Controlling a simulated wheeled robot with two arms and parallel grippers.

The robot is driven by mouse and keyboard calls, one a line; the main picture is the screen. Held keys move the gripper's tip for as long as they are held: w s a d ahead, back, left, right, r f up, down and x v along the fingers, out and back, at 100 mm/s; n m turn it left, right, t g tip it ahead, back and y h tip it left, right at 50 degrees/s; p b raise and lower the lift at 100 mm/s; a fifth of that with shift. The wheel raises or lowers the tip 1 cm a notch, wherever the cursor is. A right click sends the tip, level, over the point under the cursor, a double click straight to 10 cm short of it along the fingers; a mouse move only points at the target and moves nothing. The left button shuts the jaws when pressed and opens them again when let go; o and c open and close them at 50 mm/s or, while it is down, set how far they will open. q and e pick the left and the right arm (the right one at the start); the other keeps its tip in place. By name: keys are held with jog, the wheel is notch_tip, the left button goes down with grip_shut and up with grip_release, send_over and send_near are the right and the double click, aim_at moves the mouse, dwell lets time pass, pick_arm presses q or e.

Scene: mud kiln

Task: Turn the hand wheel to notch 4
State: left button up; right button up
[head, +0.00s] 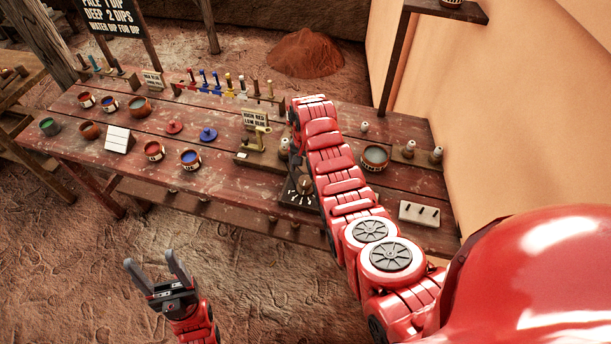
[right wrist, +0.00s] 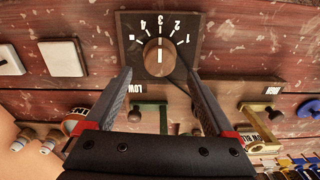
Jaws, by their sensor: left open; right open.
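The knob also shows in the head view (head: 305,184), partly beside my right arm. My right gripper (right wrist: 158,74) is open, its fingertips on either side of the knob's near edge with gaps; contact cannot be told. In the head view my arm mostly hides it. My left gripper (head: 159,264) is open and empty in front of the table.
The wooden table (head: 240,205) holds several bowls, a white block (head: 118,140), and a brass device with a sign (head: 255,120). A pale plate with dark pegs (head: 419,213) lies right of the dial. A post with a shelf (head: 391,65) rises at the back right.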

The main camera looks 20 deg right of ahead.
aim_at(306, 179)
jog(key=shift+f, duration=2.15)
jog(key=c, duration=1.4)
